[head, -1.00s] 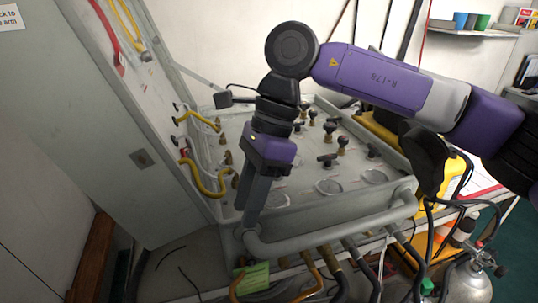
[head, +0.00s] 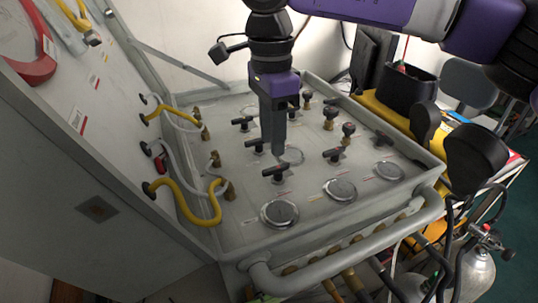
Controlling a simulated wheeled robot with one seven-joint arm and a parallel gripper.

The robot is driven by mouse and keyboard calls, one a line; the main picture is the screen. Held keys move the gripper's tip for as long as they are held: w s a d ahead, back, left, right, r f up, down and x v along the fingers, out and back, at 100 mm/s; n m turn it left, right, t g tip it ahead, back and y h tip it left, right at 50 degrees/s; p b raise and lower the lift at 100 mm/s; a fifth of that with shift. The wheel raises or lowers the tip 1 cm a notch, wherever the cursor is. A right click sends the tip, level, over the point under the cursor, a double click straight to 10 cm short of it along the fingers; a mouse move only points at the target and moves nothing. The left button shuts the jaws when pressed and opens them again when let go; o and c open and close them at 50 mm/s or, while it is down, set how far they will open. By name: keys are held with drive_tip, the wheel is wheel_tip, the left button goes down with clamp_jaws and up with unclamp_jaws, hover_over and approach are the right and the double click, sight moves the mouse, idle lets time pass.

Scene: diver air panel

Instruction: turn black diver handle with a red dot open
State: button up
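The grey air panel (head: 240,240) carries several black handles. One black T-handle (head: 275,173) stands at the near middle, just below my gripper in the picture. Other black T-handles sit left of my gripper (head: 255,145) and to its right (head: 333,154). I cannot make out a red dot on any handle, so I cannot tell which is the diver handle. My gripper (head: 278,148) points down over the middle of the panel. Its fingers look like one narrow bar from this side, so their gap is hidden. I cannot tell whether it touches a handle.
Round gauges (head: 279,213) lie along the panel's near side, with a grey pipe rail (head: 345,250) in front. Yellow hoses (head: 190,200) loop from the upright board at left. A gas cylinder (head: 468,270) stands at right. Round black knobs (head: 348,129) rise right of my gripper.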

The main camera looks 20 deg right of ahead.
sight(272, 168)
drive_tip(key=shift+s+f, duration=0.15)
drive_tip(key=shift+f, duration=2.85)
clamp_jaws()
